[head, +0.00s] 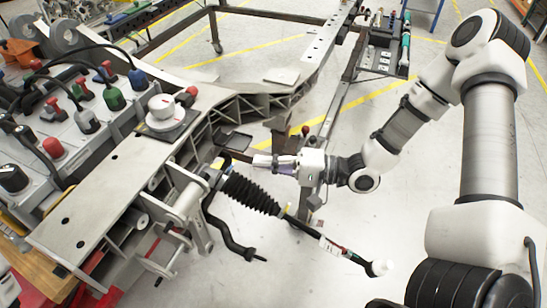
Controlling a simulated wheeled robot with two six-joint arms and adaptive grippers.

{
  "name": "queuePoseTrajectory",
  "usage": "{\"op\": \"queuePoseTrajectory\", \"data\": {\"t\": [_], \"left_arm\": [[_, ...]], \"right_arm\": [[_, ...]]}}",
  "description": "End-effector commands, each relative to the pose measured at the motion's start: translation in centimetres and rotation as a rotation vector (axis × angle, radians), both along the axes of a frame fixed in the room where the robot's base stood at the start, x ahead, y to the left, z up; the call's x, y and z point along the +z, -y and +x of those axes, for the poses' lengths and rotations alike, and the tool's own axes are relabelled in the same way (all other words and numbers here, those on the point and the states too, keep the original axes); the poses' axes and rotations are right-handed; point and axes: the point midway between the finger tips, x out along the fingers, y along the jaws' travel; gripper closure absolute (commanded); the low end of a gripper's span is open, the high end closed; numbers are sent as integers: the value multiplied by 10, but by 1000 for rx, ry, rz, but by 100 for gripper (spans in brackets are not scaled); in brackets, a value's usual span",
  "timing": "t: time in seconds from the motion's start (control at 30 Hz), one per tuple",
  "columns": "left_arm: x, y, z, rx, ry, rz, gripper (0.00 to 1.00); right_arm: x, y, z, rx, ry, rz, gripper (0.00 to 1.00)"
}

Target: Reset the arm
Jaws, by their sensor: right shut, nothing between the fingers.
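My right arm (490,140) comes in from the right, bends at the top right corner and reaches back to the left. Its white wrist ends in my right gripper (262,160), which points left toward the chassis fixture (110,190). The gripper is shut and empty. It is just above and right of a black ribbed boot on a rod (250,192). I cannot tell whether it touches anything there. My left gripper is not in view.
A panel with several coloured knobs (85,120) and a round white part (162,106) are on the left. A frame beam with a tool holder (385,58) stands at the back. Grey floor (380,215) is open below the arm.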

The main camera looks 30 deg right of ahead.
Motion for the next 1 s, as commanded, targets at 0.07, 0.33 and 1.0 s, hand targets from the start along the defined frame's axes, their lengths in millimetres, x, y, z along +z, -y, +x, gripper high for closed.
{"op": "queuePoseTrajectory", "data": {"t": [0.07, 0.33, 1.0], "left_arm": [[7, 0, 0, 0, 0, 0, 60], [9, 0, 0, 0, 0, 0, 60], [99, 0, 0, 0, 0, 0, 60]], "right_arm": [[4, 8, -5, -4, 0, 4, 100], [0, 15, -12, 0, 0, -1, 100], [-171, -38, -170, 259, -616, -1022, 100]]}}
